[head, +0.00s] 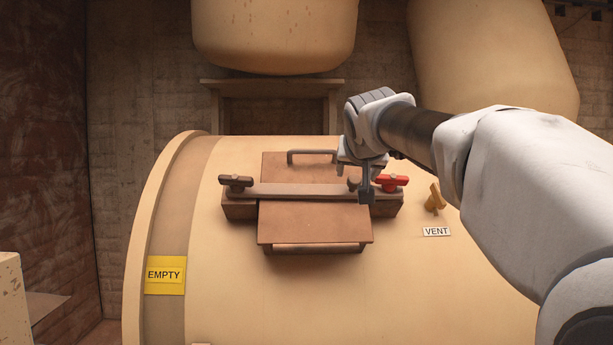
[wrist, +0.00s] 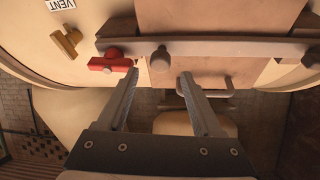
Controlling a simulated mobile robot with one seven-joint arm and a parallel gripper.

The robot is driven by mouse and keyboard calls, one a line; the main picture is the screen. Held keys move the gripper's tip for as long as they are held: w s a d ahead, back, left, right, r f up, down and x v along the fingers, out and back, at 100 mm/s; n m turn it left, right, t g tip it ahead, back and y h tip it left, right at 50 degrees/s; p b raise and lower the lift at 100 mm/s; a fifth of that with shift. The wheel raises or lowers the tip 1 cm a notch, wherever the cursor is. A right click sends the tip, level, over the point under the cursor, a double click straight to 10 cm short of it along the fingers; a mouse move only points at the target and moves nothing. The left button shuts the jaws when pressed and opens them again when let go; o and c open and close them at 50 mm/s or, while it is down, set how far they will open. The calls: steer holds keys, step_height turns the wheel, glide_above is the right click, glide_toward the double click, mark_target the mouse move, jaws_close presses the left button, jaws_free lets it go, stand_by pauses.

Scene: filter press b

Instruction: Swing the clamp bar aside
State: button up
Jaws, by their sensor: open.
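The clamp bar (head: 295,191) is a long brown bar lying across the brown hatch (head: 315,222) on a cream vessel. It also runs across the top of the wrist view (wrist: 235,48). An upright peg (wrist: 160,62) stands on the bar near the red knob (head: 390,182). A dark knob (head: 236,181) sits at the bar's left end. My gripper (head: 366,195) is open over the bar's right part. In the wrist view its fingertips (wrist: 159,75) point at the bar, with the peg between them in the picture; I cannot tell how deep. The red knob is just outside one finger.
A yellow valve (head: 435,199) stands right of the bar above a VENT label (head: 437,231). The hatch has a rear handle (head: 312,153) and a front handle (head: 315,247). A yellow EMPTY sign (head: 165,275) is at the left. The vessel's front surface is clear.

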mark_target(355, 178)
steer(key=x, duration=0.5)
steer(key=shift+w+d+f+p, duration=0.1)
steer(key=shift+w+p, duration=0.2)
steer(key=shift+p, duration=0.05)
steer(key=shift+c, duration=0.3)
jaws_close()
stand_by(0.9)
